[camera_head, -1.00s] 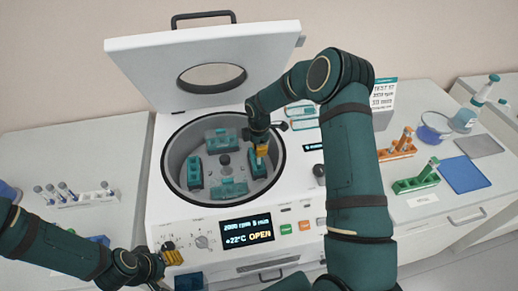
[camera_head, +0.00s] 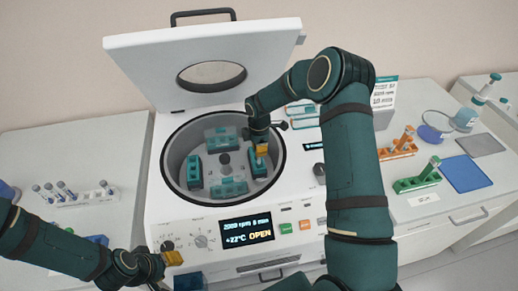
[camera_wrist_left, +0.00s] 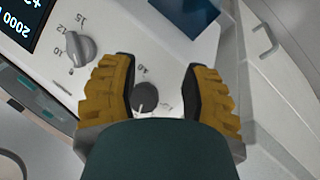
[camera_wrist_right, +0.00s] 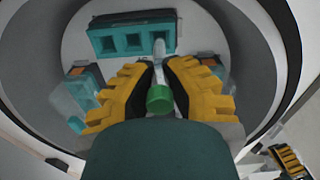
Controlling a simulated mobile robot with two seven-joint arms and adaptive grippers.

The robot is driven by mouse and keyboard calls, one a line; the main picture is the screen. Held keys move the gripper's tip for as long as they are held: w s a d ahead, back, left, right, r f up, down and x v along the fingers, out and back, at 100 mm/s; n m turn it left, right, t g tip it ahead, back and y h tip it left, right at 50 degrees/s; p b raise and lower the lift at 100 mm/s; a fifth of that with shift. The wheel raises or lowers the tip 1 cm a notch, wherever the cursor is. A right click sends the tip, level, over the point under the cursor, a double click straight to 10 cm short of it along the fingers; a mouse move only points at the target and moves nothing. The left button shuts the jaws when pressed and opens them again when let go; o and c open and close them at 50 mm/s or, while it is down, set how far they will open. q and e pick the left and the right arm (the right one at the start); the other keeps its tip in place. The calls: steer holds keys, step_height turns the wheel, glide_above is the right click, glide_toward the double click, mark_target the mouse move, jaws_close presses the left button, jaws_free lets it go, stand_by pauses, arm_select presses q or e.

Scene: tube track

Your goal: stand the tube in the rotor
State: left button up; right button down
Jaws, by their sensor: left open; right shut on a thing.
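The centrifuge (camera_head: 160,219) stands with its lid (camera_head: 130,62) up, and its display reads OPEN. The rotor (camera_head: 212,172) in the bowl carries several teal buckets with square holes. My right gripper (camera_head: 261,150) is inside the bowl, over the right-hand bucket (camera_head: 258,163). In the right wrist view it is shut on the tube (camera_wrist_right: 159,75), which has a green cap (camera_wrist_right: 160,99). The tube's far end lies by the edge of a teal bucket (camera_wrist_right: 128,40); I cannot tell if it is in a hole. My left gripper (camera_wrist_left: 157,92) is open and empty, in front of the control panel's knobs.
A white rack (camera_head: 75,200) with several tubes stands on the left bench. On the right bench are a green rack (camera_head: 417,181), an orange rack (camera_head: 397,150), a blue mat (camera_head: 466,174) and a grey mat (camera_head: 480,145). The bowl wall (camera_wrist_right: 270,50) surrounds my right gripper closely.

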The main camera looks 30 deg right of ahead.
mark_target(259, 164)
arm_select(q)
steer(key=shift+f+b, duration=0.3)
steer(key=shift+f, duration=0.05)
arm_select(e)
steer(key=shift+f, duration=0.3)
arm_select(q)
steer(key=shift+f+b, duration=0.25)
steer(key=shift+b, duration=0.05)
arm_select(e)
steer(key=shift+f, duration=0.35)
arm_select(q)
steer(key=shift+f+b, duration=0.3)
steer(key=shift+f, duration=0.05)
arm_select(e)
steer(key=shift+f, duration=0.4)
arm_select(q)
steer(key=shift+f+b, duration=0.25)
steer(key=shift+b, duration=0.05)
arm_select(e)
steer(key=shift+f, duration=0.35)
arm_select(q)
steer(key=shift+f+b, duration=0.85)
arm_select(e)
steer(key=shift+f, duration=1.1)
steer(key=c, duration=1)
jaws_free()
steer(key=shift+c, duration=0.2)
